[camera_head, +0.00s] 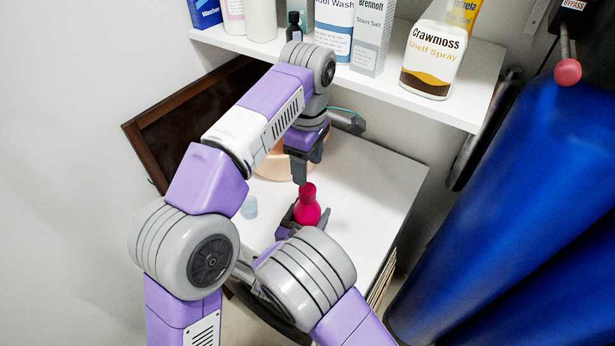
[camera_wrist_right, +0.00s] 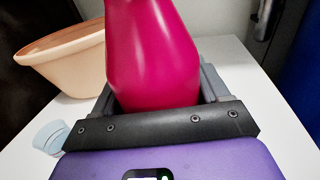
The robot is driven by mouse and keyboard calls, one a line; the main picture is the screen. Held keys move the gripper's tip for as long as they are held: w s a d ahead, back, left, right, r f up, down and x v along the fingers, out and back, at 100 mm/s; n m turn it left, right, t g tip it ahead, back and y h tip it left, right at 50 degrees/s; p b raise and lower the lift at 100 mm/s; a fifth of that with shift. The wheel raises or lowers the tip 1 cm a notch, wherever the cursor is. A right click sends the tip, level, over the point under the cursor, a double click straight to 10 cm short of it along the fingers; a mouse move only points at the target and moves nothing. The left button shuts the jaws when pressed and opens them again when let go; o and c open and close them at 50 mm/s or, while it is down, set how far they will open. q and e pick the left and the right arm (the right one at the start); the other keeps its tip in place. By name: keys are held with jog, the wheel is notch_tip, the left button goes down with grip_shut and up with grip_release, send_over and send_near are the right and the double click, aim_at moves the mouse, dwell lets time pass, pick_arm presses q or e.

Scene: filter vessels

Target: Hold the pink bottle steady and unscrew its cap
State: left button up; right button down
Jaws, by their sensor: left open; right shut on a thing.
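The pink bottle (camera_head: 307,211) stands upright on the white cabinet top in the head view. Its lower body fills the middle of the right wrist view (camera_wrist_right: 152,55), where its top is out of frame. My right gripper (camera_head: 303,216) is shut around the bottle's body, one finger on each side. My left gripper (camera_head: 301,172) points down just above the bottle's top, open. The cap is not clearly distinct from the bottle, since both look pink at the top. I cannot tell whether the left fingertips touch the cap.
A peach-coloured bowl (camera_wrist_right: 66,58) and a small pale blue cup (camera_wrist_right: 50,137) stand near the bottle. A white shelf (camera_head: 400,92) with several bottles and boxes hangs above. Large blue tanks (camera_head: 530,200) stand at right. The white top (camera_head: 375,180) is clear right of the bottle.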

aim_at(307, 188)
pick_arm(q)
jog(key=m, duration=0.3)
jog(key=shift+m, duration=0.4)
jog(key=m, duration=0.3)
jog(key=shift+m, duration=0.4)
jog(key=m, duration=0.3)
jog(key=shift+f+m, duration=0.1)
jog(key=shift+m, duration=0.3)
jog(key=m, duration=0.3)
jog(key=shift+m, duration=0.3)
jog(key=m, duration=0.3)
jog(key=shift+m, duration=0.4)
jog(key=m, duration=0.3)
jog(key=shift+m, duration=0.4)
jog(key=m, duration=1.2)
jog(key=shift+m, duration=0.4)
jog(key=m, duration=0.5)
jog(key=shift+m, duration=0.3)
jog(key=m, duration=0.9)
jog(key=shift+f+m, duration=0.25)
jog(key=shift+m, duration=0.15)
notch_tip(307, 188, down, 7)
jog(key=shift+f, duration=0.15)
